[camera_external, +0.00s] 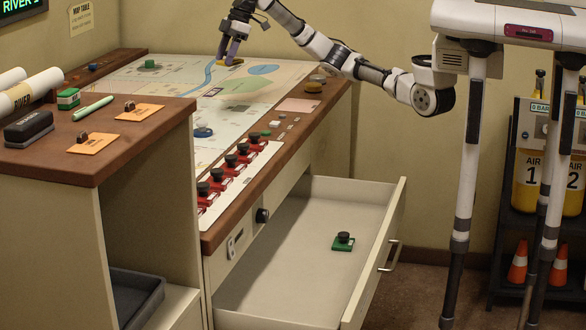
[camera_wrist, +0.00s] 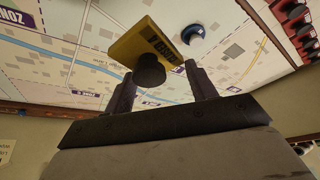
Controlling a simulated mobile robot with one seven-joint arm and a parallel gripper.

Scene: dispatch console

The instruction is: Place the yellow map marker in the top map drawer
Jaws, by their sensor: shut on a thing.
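The yellow map marker (camera_external: 236,61), a flat yellow block with a black knob, is at the far part of the map table. It also shows in the wrist view (camera_wrist: 140,43), with its knob between my fingers. My gripper (camera_external: 232,56) points down and is shut on the marker. I cannot tell whether the marker touches the map or is just above it. The top map drawer (camera_external: 285,250) is pulled open at the front right of the table. A green marker (camera_external: 343,242) with a black knob lies inside it, toward the right.
Red markers (camera_external: 230,160) with black knobs line the table's near edge. A blue marker (camera_external: 203,131) and a green one (camera_external: 150,64) stand on the map (camera_external: 190,88). A brown-topped cabinet (camera_external: 95,150) stands at left. Most of the drawer floor is clear.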

